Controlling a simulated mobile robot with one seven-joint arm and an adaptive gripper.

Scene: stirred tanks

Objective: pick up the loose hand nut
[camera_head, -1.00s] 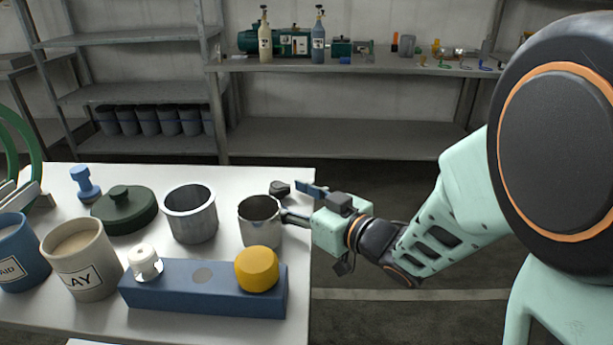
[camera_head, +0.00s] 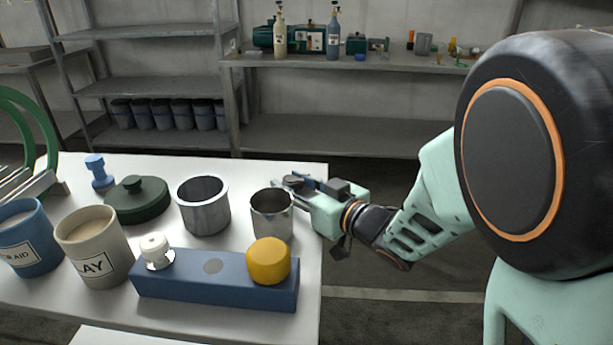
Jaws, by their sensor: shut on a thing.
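The loose hand nut (camera_head: 293,179) is a small dark knob at the table's back right, behind the steel beaker. My gripper (camera_head: 291,185) reaches in from the right with its fingers around the nut. It is shut on the nut, which is partly hidden by the fingers. Whether the nut still touches the table cannot be told.
A steel beaker (camera_head: 272,216) stands close in front of my fingers. A wider steel pot (camera_head: 204,208) and a dark green lid (camera_head: 137,202) are to its left. A blue block (camera_head: 205,281) with a yellow knob (camera_head: 268,259) lies in front. The table (camera_head: 312,270) ends just right of these.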

